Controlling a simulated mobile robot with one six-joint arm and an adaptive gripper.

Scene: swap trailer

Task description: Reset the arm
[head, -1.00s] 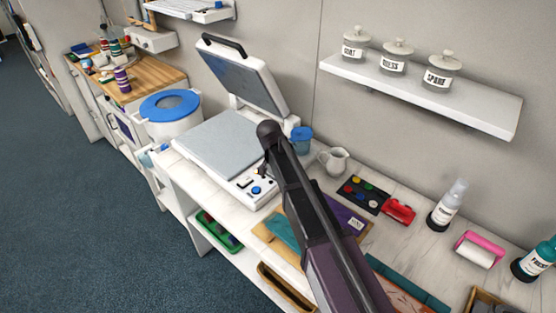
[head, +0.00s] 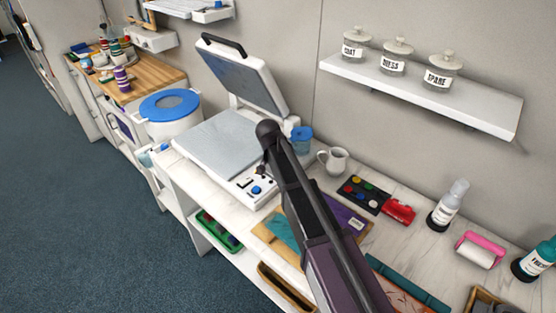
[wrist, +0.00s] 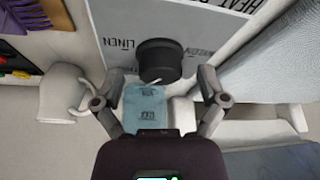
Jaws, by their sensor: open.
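My gripper (wrist: 160,78) shows in the wrist view with its two fingers spread wide and nothing clasped between them. In the head view my dark arm rises over the counter (head: 328,262) and hides the gripper.
A wall shelf (head: 470,105) holds three jars. A white pot with a blue lid (head: 170,104) is left of the press. The blue floor at left is clear.

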